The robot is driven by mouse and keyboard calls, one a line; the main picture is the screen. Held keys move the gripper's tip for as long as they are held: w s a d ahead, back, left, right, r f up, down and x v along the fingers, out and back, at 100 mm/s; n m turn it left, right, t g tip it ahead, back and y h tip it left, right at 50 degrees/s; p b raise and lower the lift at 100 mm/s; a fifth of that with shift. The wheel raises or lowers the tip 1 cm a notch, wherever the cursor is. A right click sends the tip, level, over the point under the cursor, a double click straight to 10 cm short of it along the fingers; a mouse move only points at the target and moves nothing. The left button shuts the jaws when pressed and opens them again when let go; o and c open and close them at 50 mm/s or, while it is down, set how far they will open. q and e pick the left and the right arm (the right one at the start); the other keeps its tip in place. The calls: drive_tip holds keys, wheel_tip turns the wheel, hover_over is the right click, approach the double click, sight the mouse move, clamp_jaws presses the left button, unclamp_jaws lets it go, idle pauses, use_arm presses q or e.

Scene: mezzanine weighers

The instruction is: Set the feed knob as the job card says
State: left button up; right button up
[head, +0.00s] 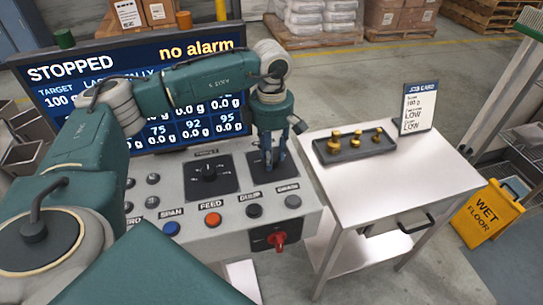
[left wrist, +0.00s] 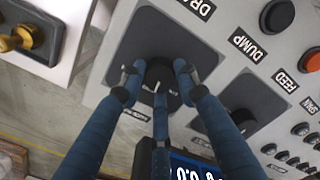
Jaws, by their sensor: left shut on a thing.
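The control panel (head: 232,218) has two black dial knobs on dark square plates. My left gripper (head: 270,165) comes down from above on the right-hand knob, and its fingers hide that knob in the head view. In the left wrist view my left gripper (left wrist: 157,85) has its blue fingers closed around this black knob (left wrist: 159,70). The left-hand knob (head: 208,171) stands free; it also shows in the left wrist view (left wrist: 243,121). The plates' small labels are too blurred to read. The job card (head: 417,107) shows 100 g and two lines reading LOW. My right gripper is out of view.
Below the knobs are push buttons, including an orange one (head: 212,219) by FEED, and a red rotary switch (head: 277,239). The display (head: 75,83) reads STOPPED, no alarm. A side table (head: 400,185) holds a dark tray (head: 352,154) with brass weights. A wet-floor sign (head: 487,213) stands right.

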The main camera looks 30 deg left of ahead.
use_arm(q)
drive_tip(key=n+b, duration=0.1)
drive_tip(key=n, duration=0.1)
drive_tip(key=shift+n, duration=0.4)
drive_tip(key=n+b, duration=0.1)
drive_tip(key=n, duration=0.1)
drive_tip(key=shift+n, duration=0.3)
drive_tip(key=n+b, duration=0.1)
drive_tip(key=n, duration=0.2)
drive_tip(key=shift+r+n+b, duration=0.1)
drive_tip(key=shift+n+b, duration=0.25)
drive_tip(key=shift+n, duration=0.35)
drive_tip(key=shift+w, duration=0.1)
drive_tip(key=o, duration=1.2)
drive_tip(key=shift+c, duration=0.2)
